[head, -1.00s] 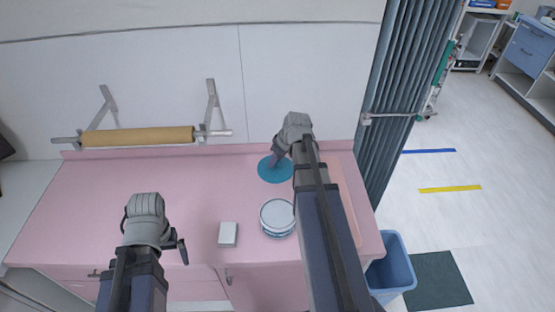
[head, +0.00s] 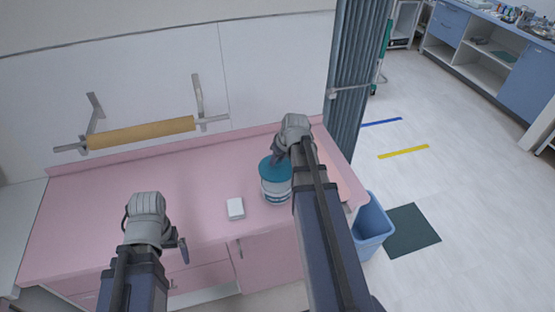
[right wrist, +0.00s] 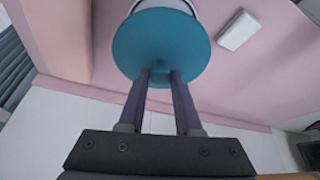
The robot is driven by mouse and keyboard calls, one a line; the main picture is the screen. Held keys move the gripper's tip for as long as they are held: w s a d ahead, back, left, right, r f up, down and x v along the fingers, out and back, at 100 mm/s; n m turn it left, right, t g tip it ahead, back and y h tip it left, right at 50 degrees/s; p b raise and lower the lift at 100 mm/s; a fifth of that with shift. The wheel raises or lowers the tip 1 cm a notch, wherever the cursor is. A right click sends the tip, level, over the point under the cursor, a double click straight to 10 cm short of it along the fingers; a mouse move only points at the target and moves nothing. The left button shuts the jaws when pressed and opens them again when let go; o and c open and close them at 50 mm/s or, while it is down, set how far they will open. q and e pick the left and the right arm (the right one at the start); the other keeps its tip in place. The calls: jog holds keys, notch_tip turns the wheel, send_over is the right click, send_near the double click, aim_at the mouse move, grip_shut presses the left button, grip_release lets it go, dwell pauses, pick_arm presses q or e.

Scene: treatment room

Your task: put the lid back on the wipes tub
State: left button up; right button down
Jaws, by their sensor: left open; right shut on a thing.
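The teal round lid (head: 270,172) is held by my right gripper (head: 276,160), and it also shows in the right wrist view (right wrist: 160,40). The fingers are shut on its raised middle part. The white wipes tub (head: 277,192) stands upright on the pink counter, with the lid over its top. In the right wrist view, a bit of the white tub (right wrist: 168,5) shows past the lid's far edge. I cannot tell whether lid and rim touch or are apart. My left gripper (head: 182,247) is open and empty, near the counter's front edge, left of the tub.
A small white box (head: 235,208) lies on the pink counter (head: 110,205) left of the tub. A paper roll (head: 140,132) hangs on the wall behind. A blue bin (head: 371,225) and a grey curtain (head: 355,80) are at the right. The counter's left part is clear.

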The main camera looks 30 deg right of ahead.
aim_at(279, 169)
jog(key=shift+f+b, duration=3.15)
jog(key=shift+f, duration=0.05)
jog(key=shift+f, duration=0.15)
jog(key=c, duration=0.5)
grip_release()
jog(key=shift+o, duration=0.3)
jog(key=o, duration=0.4)
